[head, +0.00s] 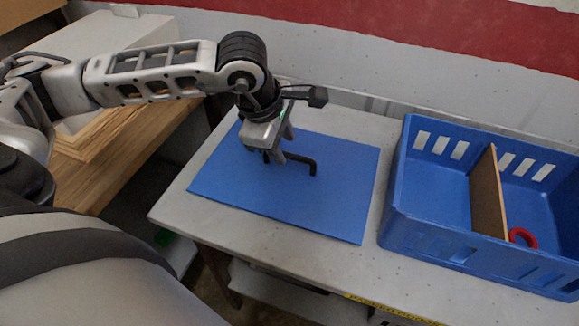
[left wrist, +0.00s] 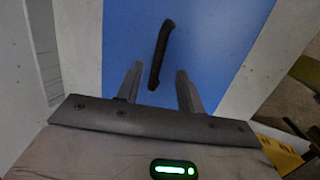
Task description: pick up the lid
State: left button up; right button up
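The lid (head: 338,207) is a flat blue panel lying on the grey table, with a black bar handle (head: 309,162) standing up from its middle. My left gripper (head: 277,158) is above the lid at the handle, its fingers pointing down. In the left wrist view the fingers (left wrist: 156,90) are apart, and the handle (left wrist: 160,55) runs from ahead of them to the gap between them. I cannot tell whether the fingers touch the handle. The lid (left wrist: 205,45) fills the middle of that view. My right gripper is in neither view.
A blue crate (head: 432,233) stands right of the lid, with a brown divider (head: 488,192) and a red ring (head: 523,237) inside. The grey table (head: 300,262) has a bare strip along its front edge. A wooden surface (head: 120,150) is at the left, and a wall is behind.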

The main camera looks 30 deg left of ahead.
aim_at(289, 154)
pick_arm(q)
jog(key=x, duration=0.4)
jog(key=shift+w+a, duration=0.1)
jog(key=shift+w, duration=0.05)
grip_shut()
